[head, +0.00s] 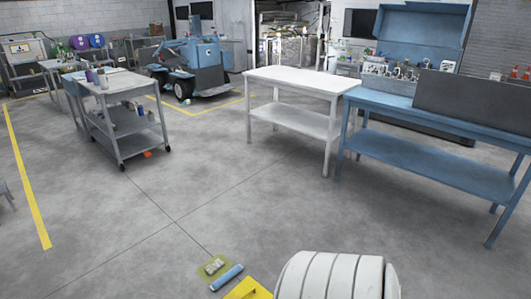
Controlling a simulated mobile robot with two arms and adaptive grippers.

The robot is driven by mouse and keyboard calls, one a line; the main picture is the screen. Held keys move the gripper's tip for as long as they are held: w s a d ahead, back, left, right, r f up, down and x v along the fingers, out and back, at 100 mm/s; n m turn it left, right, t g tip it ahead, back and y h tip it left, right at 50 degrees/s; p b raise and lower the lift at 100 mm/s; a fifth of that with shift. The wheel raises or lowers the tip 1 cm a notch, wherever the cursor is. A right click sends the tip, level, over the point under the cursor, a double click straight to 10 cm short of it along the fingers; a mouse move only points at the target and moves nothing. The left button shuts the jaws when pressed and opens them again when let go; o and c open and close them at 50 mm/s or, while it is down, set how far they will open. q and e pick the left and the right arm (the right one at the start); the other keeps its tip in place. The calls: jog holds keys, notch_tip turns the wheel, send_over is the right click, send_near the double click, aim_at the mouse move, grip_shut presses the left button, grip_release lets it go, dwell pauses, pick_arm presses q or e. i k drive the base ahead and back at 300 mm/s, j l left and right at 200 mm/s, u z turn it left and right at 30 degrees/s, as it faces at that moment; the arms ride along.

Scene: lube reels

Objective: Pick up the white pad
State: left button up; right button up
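A small pale pad-like item (214,265) lies on the floor at the bottom of the head view, on a flat yellow-green sheet or packet (204,271). It is too small to tell surely whether it is the white pad. A blue cylinder (227,277) lies just below and to its right. Neither of my grippers shows in the head view.
A large white ribbed roll or drum (335,276) and a yellow item (247,289) are close at the bottom edge. A white table (300,80), a blue workbench (432,162) and a grey cart (118,82) stand farther back. The middle floor is clear.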

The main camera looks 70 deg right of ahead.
aim_at(217, 264)
jog(key=z, duration=1.7)
jog(key=i+j+z, duration=0.1)
jog(key=z, duration=0.3)
jog(key=i+j+z, duration=0.15)
jog(key=z, duration=0.3)
jog(key=i+j+z, duration=0.2)
jog(key=z, duration=0.2)
jog(key=i+j+z, duration=0.15)
jog(key=j, duration=0.3)
jog(key=i+j+z, duration=0.1)
jog(key=j, duration=0.35)
jog(key=i+j+z, duration=0.15)
jog(key=j, duration=0.3)
jog(key=i+j+z, duration=0.1)
jog(key=j, duration=0.4)
jog(key=i+j+z, duration=0.15)
jog(key=j, duration=0.3)
jog(key=k, duration=0.05)
